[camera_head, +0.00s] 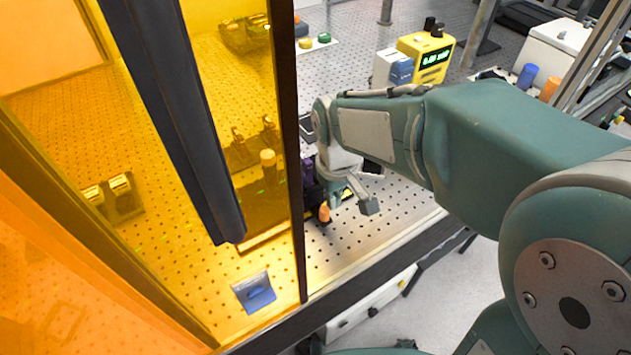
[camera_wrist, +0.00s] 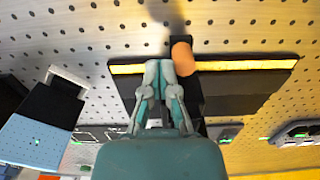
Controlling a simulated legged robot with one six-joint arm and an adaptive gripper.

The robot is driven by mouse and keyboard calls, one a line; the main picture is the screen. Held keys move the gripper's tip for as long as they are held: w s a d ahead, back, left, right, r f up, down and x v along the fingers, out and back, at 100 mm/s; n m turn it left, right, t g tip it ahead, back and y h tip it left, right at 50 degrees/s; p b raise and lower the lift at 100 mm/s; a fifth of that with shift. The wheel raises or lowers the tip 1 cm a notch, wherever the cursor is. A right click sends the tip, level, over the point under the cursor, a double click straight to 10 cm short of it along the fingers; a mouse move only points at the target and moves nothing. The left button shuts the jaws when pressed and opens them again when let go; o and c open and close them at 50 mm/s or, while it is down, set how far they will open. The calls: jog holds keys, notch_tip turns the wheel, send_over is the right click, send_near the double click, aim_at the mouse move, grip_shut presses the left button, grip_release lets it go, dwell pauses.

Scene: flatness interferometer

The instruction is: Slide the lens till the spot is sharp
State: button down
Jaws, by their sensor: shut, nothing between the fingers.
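My gripper (camera_wrist: 162,72) is shut and empty, with its fingertips over a black plate (camera_wrist: 240,90) that has a yellow strip along its edge. A short orange peg (camera_wrist: 182,58) stands directly beside the right fingertip; I cannot tell whether they touch. In the head view, my gripper (camera_head: 336,199) points down at the bench, just right of the orange peg (camera_head: 324,212). A dark part with a purple piece (camera_head: 308,171) shows behind it, partly hidden by the amber panel's frame and my wrist. I cannot make out the lens glass or the spot.
A dark-framed amber panel (camera_head: 225,60) stands close on the left. A yellow box with a green display (camera_head: 430,58) is at the back.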

jog(key=shift+s+a, duration=0.4)
jog(key=shift+a, duration=0.2)
jog(key=shift+d, duration=0.1)
jog(key=shift+w+d, duration=0.35)
jog(key=shift+d, duration=0.05)
notch_tip(320, 180, up, 9)
dwell(1.3)
dwell(0.4)
jog(key=s+d+m+t, duration=0.5)
jog(key=s+d+m, duration=0.1)
jog(key=s+d, duration=0.5)
jog(key=shift+d+r+m+t, duration=0.3)
jog(key=shift+d+m, duration=0.1)
jog(key=shift+d, duration=0.75)
